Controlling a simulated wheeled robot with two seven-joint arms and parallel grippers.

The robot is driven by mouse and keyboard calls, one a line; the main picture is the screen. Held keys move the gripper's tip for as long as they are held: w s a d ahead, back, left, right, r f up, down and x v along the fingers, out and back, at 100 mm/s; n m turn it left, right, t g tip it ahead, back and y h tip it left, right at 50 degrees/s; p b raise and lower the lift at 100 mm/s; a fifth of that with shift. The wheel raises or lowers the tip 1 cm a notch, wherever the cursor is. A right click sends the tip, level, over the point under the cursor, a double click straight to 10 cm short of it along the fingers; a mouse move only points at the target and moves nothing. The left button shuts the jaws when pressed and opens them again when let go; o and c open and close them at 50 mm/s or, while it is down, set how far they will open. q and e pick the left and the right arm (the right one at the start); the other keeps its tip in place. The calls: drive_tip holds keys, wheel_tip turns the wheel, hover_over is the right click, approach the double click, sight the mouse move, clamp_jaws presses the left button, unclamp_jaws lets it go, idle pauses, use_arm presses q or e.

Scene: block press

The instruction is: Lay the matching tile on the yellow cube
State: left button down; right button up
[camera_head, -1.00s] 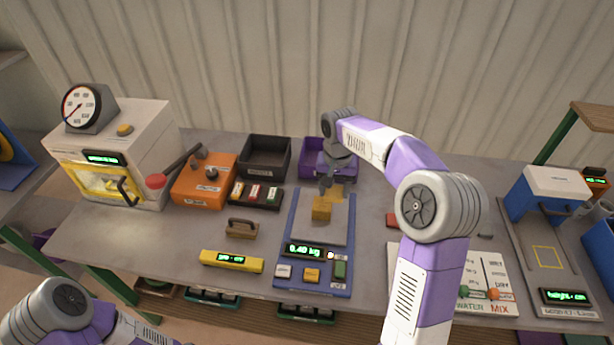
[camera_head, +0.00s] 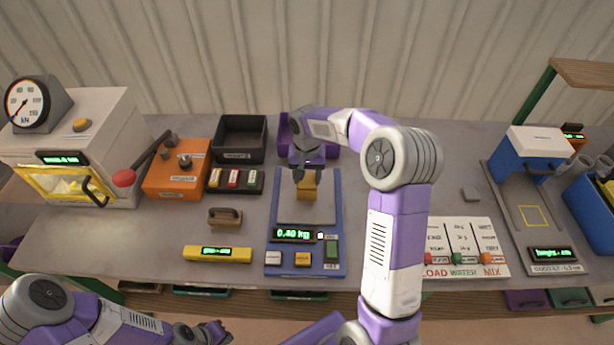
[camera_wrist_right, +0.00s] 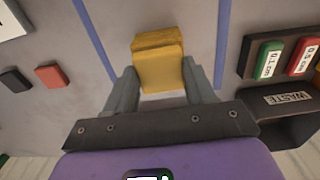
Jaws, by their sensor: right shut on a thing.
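The yellow cube (camera_head: 308,191) stands on the grey plate of the blue scale (camera_head: 272,225), whose display reads about 0.40 kg. My right gripper (camera_head: 307,174) points down right over the cube. In the right wrist view its fingers (camera_wrist_right: 163,82) are shut on a flat yellow piece, which looks like the yellow tile (camera_wrist_right: 161,72). The yellow cube (camera_wrist_right: 156,42) shows as a slightly offset edge behind it. I cannot tell whether tile and cube touch. My left gripper (camera_head: 205,331) is at the bottom left, away from the scale; its jaw state is unclear.
A red tile (camera_wrist_right: 50,75) and a dark tile (camera_wrist_right: 15,80) lie beside the scale. A black bin (camera_head: 240,139) and purple bin (camera_head: 330,150) stand behind.

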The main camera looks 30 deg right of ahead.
sight(307, 179)
drive_tip(key=shift+f, duration=0.1)
drive_tip(key=o, duration=1)
drive_tip(key=shift+r, duration=0.2)
wheel_tip(307, 179, up, 12)
drive_tip(key=shift+f+p, duration=0.1)
drive_tip(key=shift+p, duration=0.9)
